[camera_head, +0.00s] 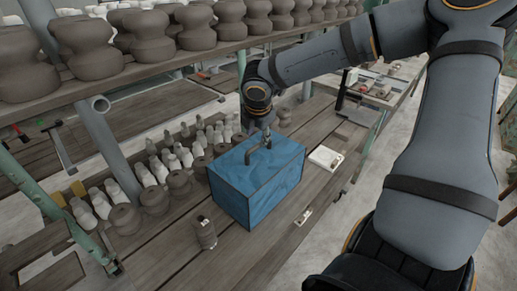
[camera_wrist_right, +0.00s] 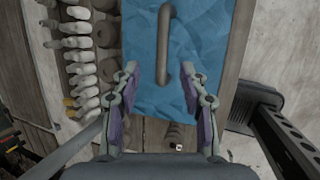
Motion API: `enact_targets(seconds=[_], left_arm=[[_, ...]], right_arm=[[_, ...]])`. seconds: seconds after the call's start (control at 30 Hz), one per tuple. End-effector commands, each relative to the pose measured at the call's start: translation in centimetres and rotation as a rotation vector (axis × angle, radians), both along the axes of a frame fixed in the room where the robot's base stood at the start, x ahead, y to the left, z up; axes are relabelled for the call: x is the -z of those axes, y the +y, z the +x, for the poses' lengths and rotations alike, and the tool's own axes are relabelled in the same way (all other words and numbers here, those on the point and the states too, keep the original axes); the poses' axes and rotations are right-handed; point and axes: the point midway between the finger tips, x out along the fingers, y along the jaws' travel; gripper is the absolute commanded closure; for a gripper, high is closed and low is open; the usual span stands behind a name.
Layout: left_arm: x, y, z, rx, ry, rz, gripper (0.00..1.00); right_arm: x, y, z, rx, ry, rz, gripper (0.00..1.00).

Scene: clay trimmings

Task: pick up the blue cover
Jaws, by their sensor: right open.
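The blue cover (camera_head: 258,187) is a box-shaped blue piece with a grey bar handle (camera_head: 256,154) on top. It stands on the wooden table. My right gripper (camera_head: 267,132) is just above the cover, near the far end of the handle. In the right wrist view my right gripper (camera_wrist_right: 160,74) is open. The blue cover (camera_wrist_right: 203,45) fills the upper middle there, and its handle (camera_wrist_right: 165,38) runs up between the fingertips. My left gripper is not in view.
Several small pale figures (camera_head: 172,162) and clay pots stand left of the cover. A shelf (camera_head: 150,72) with clay vases is above left.

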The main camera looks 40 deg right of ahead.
Motion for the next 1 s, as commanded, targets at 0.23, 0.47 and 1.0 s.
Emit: enact_targets(seconds=[0.23,0.47,1.0], left_arm=[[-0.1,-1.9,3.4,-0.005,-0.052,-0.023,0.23],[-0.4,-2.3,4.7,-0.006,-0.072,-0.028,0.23],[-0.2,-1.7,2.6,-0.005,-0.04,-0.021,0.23]], right_arm=[[1.4,-0.4,0.2,0.001,0.002,0.003,0.56],[4.9,-1.5,0.8,0.001,0.004,-0.001,0.56],[5.4,-1.6,1.0,0.0,0.0,0.001,0.9]])
